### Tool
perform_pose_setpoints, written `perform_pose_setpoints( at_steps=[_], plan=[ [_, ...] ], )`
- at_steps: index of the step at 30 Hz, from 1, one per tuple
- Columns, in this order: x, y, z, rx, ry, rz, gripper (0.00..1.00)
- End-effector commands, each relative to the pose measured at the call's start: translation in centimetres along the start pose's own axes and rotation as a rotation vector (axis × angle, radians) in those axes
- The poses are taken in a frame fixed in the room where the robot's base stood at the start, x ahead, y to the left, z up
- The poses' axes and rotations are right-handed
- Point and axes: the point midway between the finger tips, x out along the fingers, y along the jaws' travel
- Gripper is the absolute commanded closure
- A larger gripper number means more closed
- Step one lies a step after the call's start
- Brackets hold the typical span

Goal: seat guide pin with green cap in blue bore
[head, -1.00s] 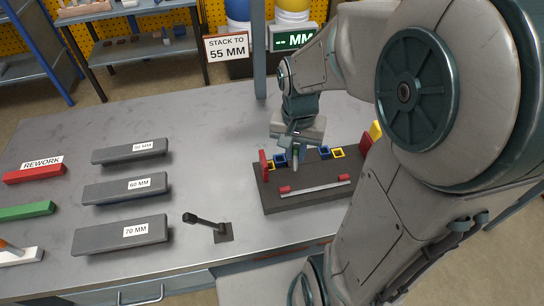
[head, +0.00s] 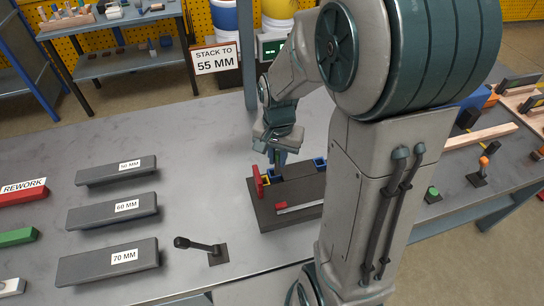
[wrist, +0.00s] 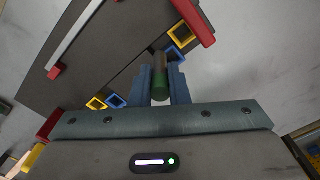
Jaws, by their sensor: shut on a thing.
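My gripper (wrist: 162,86) is shut on the guide pin (wrist: 159,64), whose green cap (wrist: 160,91) faces the wrist camera between the blue fingers. In the wrist view the pin's far end is close beside a blue square bore (wrist: 173,53), with a yellow square (wrist: 181,33) just beyond it. I cannot tell whether the tip is above the bore or entering it. A second blue square (wrist: 116,101) and yellow square (wrist: 96,103) lie at the other end of the dark fixture (wrist: 105,50). In the head view my gripper (head: 278,158) is over the fixture's left part.
Red end pieces (wrist: 194,20) stand at the fixture's ends. A black lever (head: 200,245) stands left of the fixture. Grey blocks marked 50, 60 and 70 MM (head: 112,212) lie farther left. My arm hides the fixture's right part in the head view.

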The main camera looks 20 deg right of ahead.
Motion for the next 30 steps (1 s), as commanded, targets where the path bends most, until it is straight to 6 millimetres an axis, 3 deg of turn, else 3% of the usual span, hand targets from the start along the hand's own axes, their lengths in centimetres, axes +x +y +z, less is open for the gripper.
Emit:
perform_pose_setpoints(
  at_steps=[6,10,18,30],
  plan=[
    [1.4,-1.4,-1.8,0.002,-0.001,0.0,1.0],
    [1.9,-1.6,-2.1,0.002,-0.001,0.001,1.0],
    [5.3,-1.6,-2.0,0.002,-0.003,0.002,1.0],
    [6.0,-1.6,-2.1,0.002,0.001,0.0,1.0]
  ],
)
